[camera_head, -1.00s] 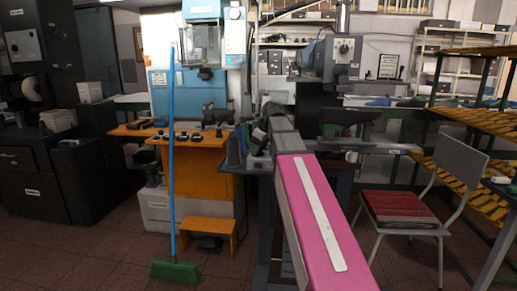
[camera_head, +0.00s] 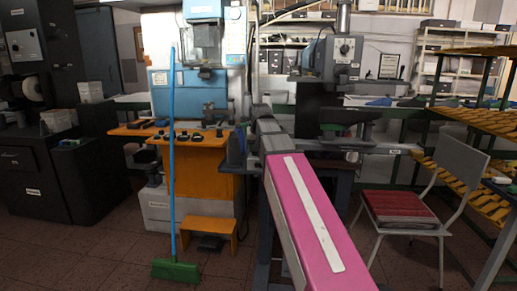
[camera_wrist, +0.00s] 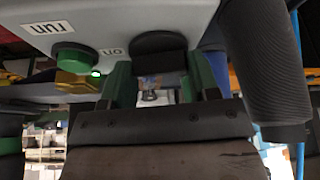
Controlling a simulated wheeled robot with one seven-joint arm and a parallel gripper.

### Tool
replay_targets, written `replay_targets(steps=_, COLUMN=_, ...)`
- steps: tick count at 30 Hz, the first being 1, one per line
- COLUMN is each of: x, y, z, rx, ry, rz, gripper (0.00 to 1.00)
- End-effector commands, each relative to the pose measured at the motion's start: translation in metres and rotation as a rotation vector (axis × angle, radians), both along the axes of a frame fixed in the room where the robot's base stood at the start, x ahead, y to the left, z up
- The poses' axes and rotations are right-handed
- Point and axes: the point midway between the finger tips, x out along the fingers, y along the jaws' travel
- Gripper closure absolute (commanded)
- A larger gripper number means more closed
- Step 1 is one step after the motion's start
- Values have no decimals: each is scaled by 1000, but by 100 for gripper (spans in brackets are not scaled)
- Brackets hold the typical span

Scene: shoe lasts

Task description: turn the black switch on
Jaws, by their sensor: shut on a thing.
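In the wrist view a grey panel (camera_wrist: 185,14) shows upside down with a black switch (camera_wrist: 160,42) on its face, beside a label reading "on". My gripper (camera_wrist: 160,68) has its green fingers on either side of the black switch and is shut on it. The switch's exact turn angle is hard to tell. A small green light (camera_wrist: 96,73) glows on the panel next to the switch. In the head view my own arm hides the gripper and the switch.
A green knob (camera_wrist: 72,58) with a yellow base sits near the switch, by a "run" label. A thick dark cylinder (camera_wrist: 262,65) is close on the right. In the head view a blue broom (camera_head: 172,150) stands left and a chair (camera_head: 405,205) stands right.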

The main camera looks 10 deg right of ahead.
Motion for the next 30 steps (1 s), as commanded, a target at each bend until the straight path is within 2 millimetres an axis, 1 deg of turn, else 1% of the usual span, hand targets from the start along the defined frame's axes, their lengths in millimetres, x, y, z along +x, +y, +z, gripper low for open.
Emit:
replay_targets(steps=6, x=0, y=0, z=0, rx=0, ry=1, rz=-129, gripper=68)
replay_targets(steps=12, x=0, y=0, z=0, rx=0, ry=1, rz=-200, gripper=68)
replay_targets(steps=29, x=0, y=1, z=0, rx=1, ry=2, rz=-232, gripper=68)
replay_targets(steps=30, x=0, y=1, z=0, rx=1, ry=2, rz=-232, gripper=41)
